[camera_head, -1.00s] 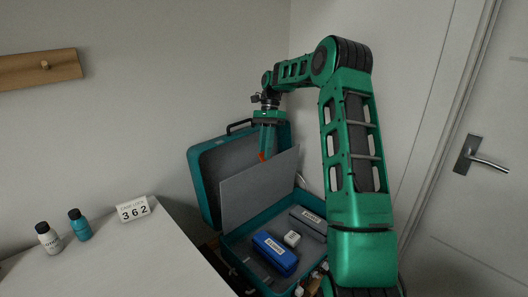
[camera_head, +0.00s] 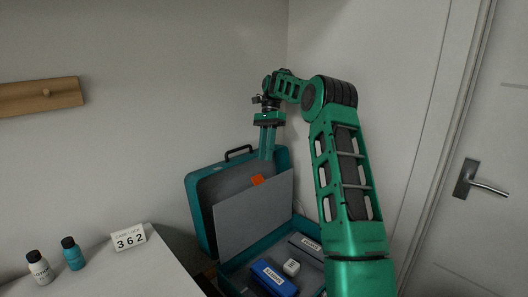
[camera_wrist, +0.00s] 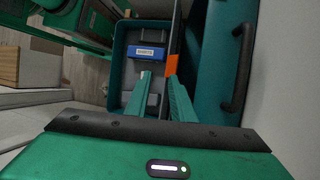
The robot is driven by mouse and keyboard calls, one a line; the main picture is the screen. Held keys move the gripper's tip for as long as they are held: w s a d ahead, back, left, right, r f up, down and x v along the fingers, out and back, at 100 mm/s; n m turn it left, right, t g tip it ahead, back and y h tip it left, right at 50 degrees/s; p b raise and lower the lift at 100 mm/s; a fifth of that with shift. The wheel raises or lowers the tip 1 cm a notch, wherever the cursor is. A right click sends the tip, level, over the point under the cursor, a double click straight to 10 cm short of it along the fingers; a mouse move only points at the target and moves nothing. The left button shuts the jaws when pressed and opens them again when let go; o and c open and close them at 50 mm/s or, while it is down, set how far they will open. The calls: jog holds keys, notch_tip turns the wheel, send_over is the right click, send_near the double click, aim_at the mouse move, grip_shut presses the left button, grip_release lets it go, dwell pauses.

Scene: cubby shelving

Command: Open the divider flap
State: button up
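The divider flap (camera_head: 255,208) is a grey panel standing raised and tilted inside the open teal case (camera_head: 240,263), near the lid (camera_head: 201,210). Its orange tab (camera_head: 257,180) sits on the upper edge. In the wrist view the flap (camera_wrist: 178,28) appears nearly edge-on, with the orange tab (camera_wrist: 172,65) just beyond the fingertips. My gripper (camera_head: 267,157) is above the tab, pointing down. In the wrist view my gripper (camera_wrist: 158,76) has its two fingers apart with nothing held between them.
The case holds a blue labelled item (camera_head: 274,278), a small white block (camera_head: 291,267) and a dark grey item (camera_head: 305,245). A table (camera_head: 110,275) at left carries two bottles and a number sign (camera_head: 129,238). A wall is behind; a door (camera_head: 490,130) stands right.

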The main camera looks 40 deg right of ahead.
jog(key=shift+w+d+r, duration=0.2)
jog(key=shift+w+r, duration=0.05)
jog(key=shift+r, duration=0.35)
jog(key=s+a+r+n+t+h, duration=0.1)
jog(key=s+a+r+n+h, duration=0.2)
jog(key=s, duration=0.6)
jog(key=s+a+r+n, duration=0.15)
jog(key=s+a, duration=0.35)
jog(key=s, duration=0.5)
jog(key=s+a+f+n+t, duration=0.1)
jog(key=s+f+n, duration=0.1)
jog(key=s, duration=0.6)
jog(key=s+a+f+n, duration=0.2)
jog(key=s+f, duration=0.3)
jog(key=s, duration=0.3)
jog(key=s+a+f+n+t, duration=0.1)
jog(key=s+f, duration=0.3)
jog(key=s, duration=0.4)
jog(key=shift+s+a+f+n+t+h, duration=0.2)
jog(key=shift+s+n+t+h, duration=0.1)
jog(key=shift+n+h, duration=0.15)
jog(key=shift+w, duration=0.1)
